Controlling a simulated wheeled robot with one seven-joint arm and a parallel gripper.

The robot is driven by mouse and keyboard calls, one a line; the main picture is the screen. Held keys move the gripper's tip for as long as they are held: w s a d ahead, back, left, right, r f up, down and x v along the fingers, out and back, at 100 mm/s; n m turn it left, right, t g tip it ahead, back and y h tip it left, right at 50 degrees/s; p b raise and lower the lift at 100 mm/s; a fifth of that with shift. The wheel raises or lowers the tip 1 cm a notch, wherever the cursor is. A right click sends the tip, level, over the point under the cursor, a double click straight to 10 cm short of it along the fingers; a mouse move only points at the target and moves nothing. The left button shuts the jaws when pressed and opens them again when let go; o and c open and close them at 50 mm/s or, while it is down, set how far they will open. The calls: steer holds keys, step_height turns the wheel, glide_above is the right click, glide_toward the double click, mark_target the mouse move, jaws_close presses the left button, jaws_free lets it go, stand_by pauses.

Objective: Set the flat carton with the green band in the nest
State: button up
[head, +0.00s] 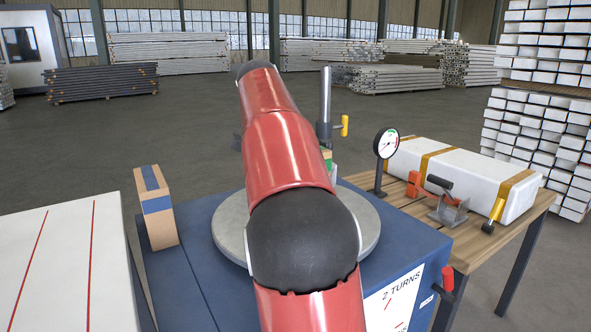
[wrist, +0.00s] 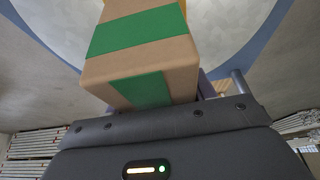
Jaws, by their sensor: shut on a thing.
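The carton with the green band (wrist: 140,62) is brown, with green on two of its visible faces, and fills the upper middle of the wrist view. My gripper (wrist: 150,95) is shut on it; its fingers are mostly hidden behind the carton and the gripper body. In the head view a small part of the green-banded carton (head: 328,160) shows just right of my red arm, which hides the rest. A round grey plate (head: 229,228) lies on the blue cabinet, partly behind my arm. I cannot make out the nest in either view.
A blue-banded carton (head: 158,207) stands upright left of the plate. A post with a yellow handle (head: 325,108) rises behind. On the wooden table (head: 541,200) at right are a gauge (head: 386,144), a clamp (head: 449,207) and a long white package (head: 470,170). A red-handled crank (head: 447,279) sticks out in front.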

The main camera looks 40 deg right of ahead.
steer(key=shift+f, duration=0.35)
steer(key=o, duration=1.5)
steer(key=shift+c, duration=0.2)
